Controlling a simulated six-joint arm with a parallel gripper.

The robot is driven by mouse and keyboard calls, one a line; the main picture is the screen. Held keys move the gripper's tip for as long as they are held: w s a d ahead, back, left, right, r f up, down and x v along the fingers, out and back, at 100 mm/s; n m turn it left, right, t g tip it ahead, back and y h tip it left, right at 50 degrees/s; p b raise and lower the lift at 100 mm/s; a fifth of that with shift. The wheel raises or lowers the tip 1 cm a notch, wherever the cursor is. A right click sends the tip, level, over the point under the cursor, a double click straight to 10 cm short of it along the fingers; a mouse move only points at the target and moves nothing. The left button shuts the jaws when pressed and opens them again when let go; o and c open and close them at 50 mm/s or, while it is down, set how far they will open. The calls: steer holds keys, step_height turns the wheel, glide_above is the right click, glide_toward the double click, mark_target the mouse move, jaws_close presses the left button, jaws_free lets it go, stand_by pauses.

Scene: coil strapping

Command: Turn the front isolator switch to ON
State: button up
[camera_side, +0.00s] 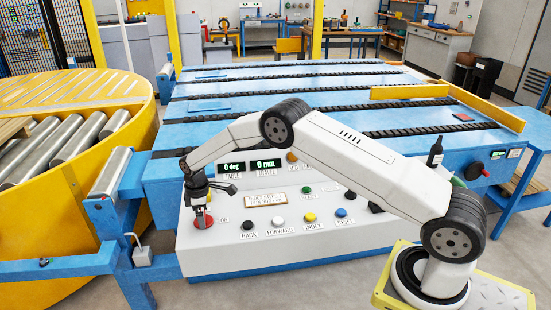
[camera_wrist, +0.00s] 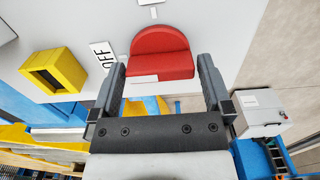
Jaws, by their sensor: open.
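The front isolator switch is a red rounded knob (camera_wrist: 160,48) with a pale marker bar on its lower part in the wrist view. It also shows as a red shape (camera_side: 204,222) at the lower left of the white control panel in the side view. An OFF label (camera_wrist: 102,54) lies to its left in the wrist view, and an ON label (camera_side: 223,220) to its right in the side view. My gripper (camera_wrist: 164,66) is open, with one finger on each side of the knob. It also shows over the switch in the side view (camera_side: 199,212). I cannot tell whether the fingers touch the knob.
The white panel (camera_side: 290,250) carries several push buttons, including a black BACK button (camera_side: 248,225), right of the switch. A yellow square frame (camera_wrist: 54,72) stands near the OFF label. A grey box (camera_wrist: 262,112) is at right in the wrist view. A yellow turntable (camera_side: 100,95) stands left.

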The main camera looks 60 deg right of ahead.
steer(key=c, duration=1)
steer(key=shift+o, duration=0.2)
steer(key=shift+m, duration=0.3)
steer(key=m, duration=1.3)
steer(key=shift+m, duration=2.2)
steer(key=o, duration=1)
steer(key=shift+c, duration=0.2)
